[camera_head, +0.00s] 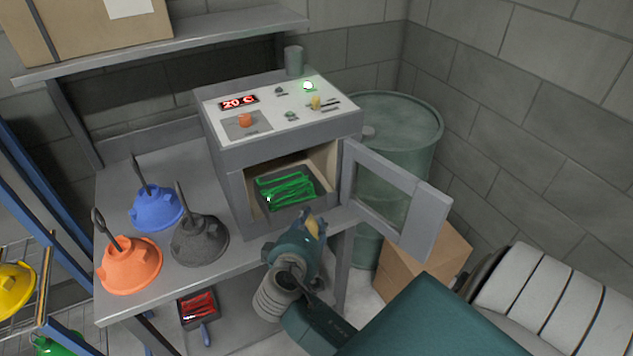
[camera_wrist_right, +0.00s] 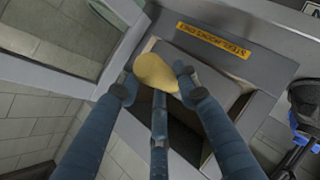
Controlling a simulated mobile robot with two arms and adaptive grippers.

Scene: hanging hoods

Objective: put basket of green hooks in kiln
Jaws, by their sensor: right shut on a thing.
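The kiln (camera_head: 225,150) stands on the grey bench with its door (camera_head: 385,195) swung open to the right. The basket of green hooks (camera_head: 290,189) is a dark tray sitting in the kiln's opening, with its front near the opening's lower edge. My right gripper (camera_head: 312,222) is in front of the opening, shut on a yellow handle that shows between its fingers in the wrist view (camera_wrist_right: 156,72). The handle's join to the basket is hidden by the gripper. The kiln's front edge with a yellow label (camera_wrist_right: 213,40) shows in the wrist view. My left gripper is not in view.
Orange (camera_head: 130,265), blue (camera_head: 157,208) and black (camera_head: 199,240) hoods stand on the bench left of the kiln. A basket of red hooks (camera_head: 198,307) lies below. A green drum (camera_head: 400,125) and cardboard box (camera_head: 425,260) are behind the door.

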